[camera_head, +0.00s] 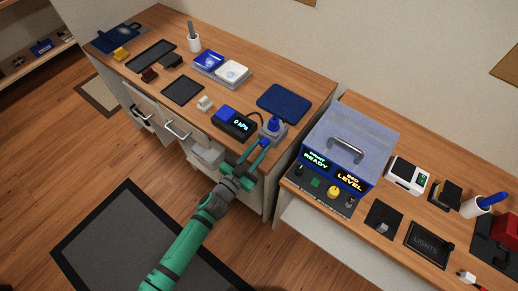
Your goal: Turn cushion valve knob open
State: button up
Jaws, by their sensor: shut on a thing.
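A blue valve knob (273,124) stands on a small grey base (280,134) near the front right corner of the left counter. A black box with a blue top and a lit display reading 0 kPa (234,123) sits just left of it, with a dark hose between them. My green and grey arm reaches up from the bottom of the view. My gripper (266,142) is at the front of the grey base, shut on the knob. The fingers partly hide the contact, and the knob's turn angle is too small to read.
A dark blue pad (284,103) lies behind the knob. A drawer handle (177,131) sticks out of the left counter's front.

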jog(key=shift+d+m, duration=0.1)
jog(key=shift+m, duration=0.2)
jog(key=o, duration=1.1)
jog(key=v, duration=1.1)
jog(key=shift+w, duration=0.1)
